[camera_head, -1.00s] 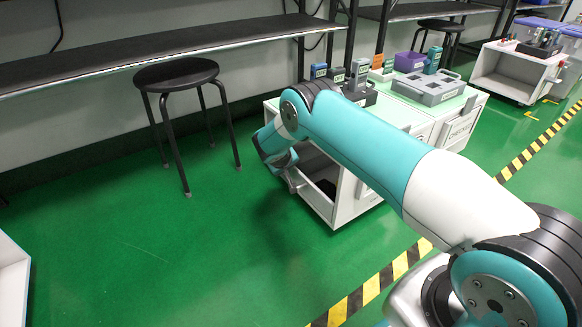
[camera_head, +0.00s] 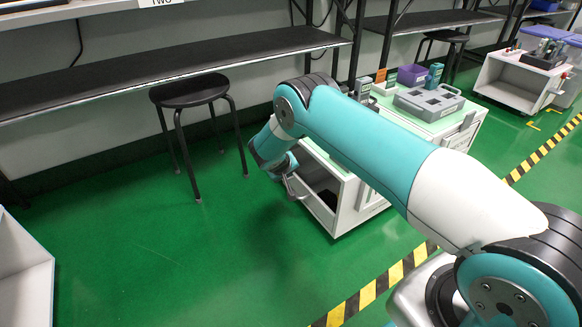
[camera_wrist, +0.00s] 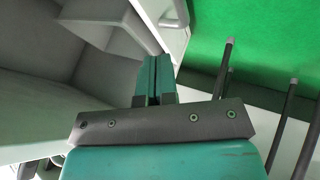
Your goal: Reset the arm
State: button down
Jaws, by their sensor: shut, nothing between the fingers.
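My gripper (camera_wrist: 154,80) is shut and empty in the wrist view, its two teal fingers pressed together. In the head view my arm reaches across the right half, bends at the elbow, and its end hangs down beside the open front of a white cart (camera_head: 345,205). The fingertips are small and partly unclear there. The wrist view shows grey-white cart panels (camera_wrist: 105,28) close to the fingers, with green floor to the right. I cannot tell whether the fingers touch the cart.
A black stool (camera_head: 190,91) stands left of the cart under a long dark shelf (camera_head: 150,75). A grey tray (camera_head: 428,102), purple bin (camera_head: 411,74) and several handheld devices sit on the cart top. Green floor (camera_head: 150,265) is open at the left front.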

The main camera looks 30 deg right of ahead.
jog(key=s+a+r+n+g+y+p, duration=0.15)
jog(key=s+a+r, duration=0.25)
jog(key=r, duration=0.6)
jog(key=s+a+r+y+p, duration=0.2)
jog(key=s+a+r, duration=0.2)
jog(key=r, duration=0.7)
jog(key=s+a+r+n+y+p, duration=0.15)
jog(key=s+a+r, duration=0.25)
jog(key=r, duration=0.6)
jog(key=s+a+r+n+g+y+p, duration=0.1)
jog(key=s+r+p, duration=0.1)
jog(key=s+r, duration=0.6)
jog(key=s+a+r+n+g+y+p, duration=0.15)
jog(key=s+r, duration=0.25)
jog(key=s, duration=0.9)
jog(key=s+a+r+n+g+y+p, duration=0.1)
jog(key=s+a+r+n+y+p, duration=0.1)
jog(key=s+r, duration=0.6)
notch_tip(320, 180, up, 36)
jog(key=s+p, duration=0.2)
jog(key=p, duration=3.5)
jog(key=shift+s+f, duration=0.25)
jog(key=shift+s, duration=0.1)
